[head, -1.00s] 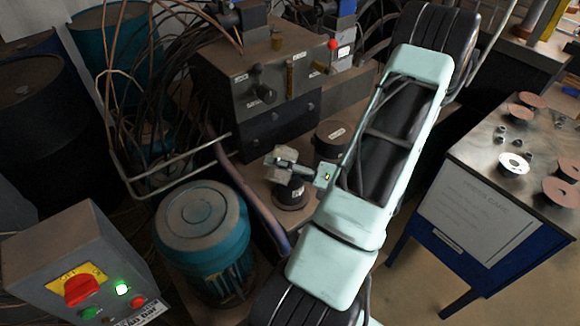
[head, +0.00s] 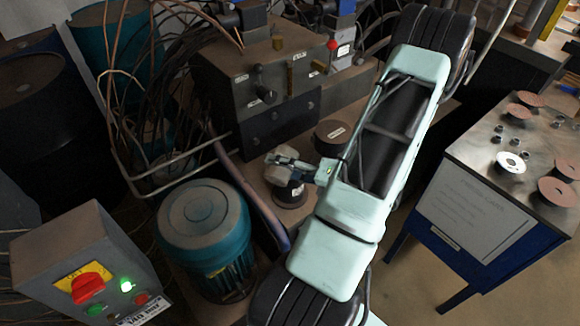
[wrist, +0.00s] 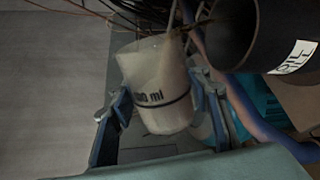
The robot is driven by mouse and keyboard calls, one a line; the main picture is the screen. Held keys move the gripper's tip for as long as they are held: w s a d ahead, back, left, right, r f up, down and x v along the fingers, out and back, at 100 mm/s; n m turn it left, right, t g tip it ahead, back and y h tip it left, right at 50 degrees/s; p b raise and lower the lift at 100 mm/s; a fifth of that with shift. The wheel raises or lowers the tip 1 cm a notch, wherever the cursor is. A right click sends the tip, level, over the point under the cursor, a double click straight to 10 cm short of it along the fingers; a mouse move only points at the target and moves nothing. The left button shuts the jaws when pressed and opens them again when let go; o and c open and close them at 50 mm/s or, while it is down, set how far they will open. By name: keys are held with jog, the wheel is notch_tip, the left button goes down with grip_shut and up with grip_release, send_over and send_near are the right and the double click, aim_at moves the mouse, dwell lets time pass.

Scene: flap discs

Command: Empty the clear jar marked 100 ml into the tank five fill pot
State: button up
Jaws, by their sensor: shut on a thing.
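The translucent jar (wrist: 155,70) carries a dark "100 ml" mark, its first digit partly hidden, and a dark band. My gripper (wrist: 160,108) is shut on it, one finger on each side. In the head view the jar (head: 281,160) looks tilted at the end of my gripper (head: 300,169), over or beside a short dark round pot (head: 290,194) with a pale label. A second dark pot (head: 331,137) stands behind it. I cannot read which is tank five. In the wrist view a dark pot (wrist: 240,35) with a partly readable fill label is close right of the jar.
A grey machine block (head: 265,85) with knobs and hoses stands behind the pots. A teal motor (head: 203,225) and a purple hose (head: 255,200) are at front left. A switch box (head: 75,265) is at lower left. A bench with discs (head: 485,150) is at right.

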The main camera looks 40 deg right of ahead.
aim_at(289, 151)
jog(key=shift+d+r+m+y+p, duration=0.1)
jog(key=shift+r+m+y+p, duration=0.25)
jog(key=shift+m+p, duration=0.45)
dwell(0.6)
jog(key=shift+w+d+f+m+g+p, duration=0.15)
jog(key=shift+f+m+g+p, duration=0.15)
jog(key=shift+m+p, duration=0.4)
dwell(0.6)
jog(key=shift+d+r+m+y+p, duration=0.25)
jog(key=shift+m+p, duration=0.15)
jog(key=shift+p, duration=0.4)
jog(key=shift+r+m+p, duration=0.2)
jog(key=shift+m+p, duration=0.1)
jog(key=shift+p, duration=0.15)
jog(key=shift+w+d+f+m+y, duration=0.15)
jog(key=shift+d+f+m+y, duration=0.2)
jog(key=shift+f+m, duration=0.25)
jog(key=shift+w+d+r+m+y+p, duration=0.15)
jog(key=shift+d+r+m+y+p, duration=0.2)
jog(key=shift+m+p, duration=0.45)
jog(key=shift+w+d+r+m, duration=0.15)
jog(key=shift+d+m, duration=0.2)
jog(key=shift+m, duration=0.35)
jog(key=shift+w+d+r+m+y, duration=0.15)
jog(key=shift+d+m+y, duration=0.25)
jog(key=shift+m, duration=0.45)
jog(key=shift+w+d+m+y, duration=0.3)
jog(key=shift+d+m, duration=0.2)
jog(key=shift+m, duration=0.35)
